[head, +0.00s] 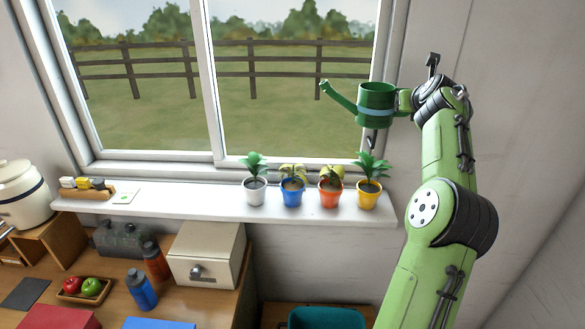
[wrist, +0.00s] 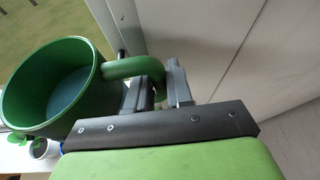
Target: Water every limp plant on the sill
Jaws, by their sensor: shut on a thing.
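My gripper (wrist: 160,88) is shut on the handle of the green watering can (head: 376,104). The can is held up in front of the window, above the right end of the sill (head: 150,211), roughly level, its spout pointing left. In the wrist view the can (wrist: 35,90) shows its open top. Several potted plants stand on the sill. The white pot's plant (head: 254,165) and the yellow pot's plant (head: 373,165) are green and upright. The blue pot's plant (head: 292,171) and the orange pot's plant (head: 331,173) are yellowish and drooping. No water stream shows.
A wooden holder (head: 87,192) and a small white card (head: 126,196) lie on the sill's left part. Below are a beige box (head: 207,257), two bottles, a fruit tray and a teal tub (head: 327,319). The sill between card and white pot is clear.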

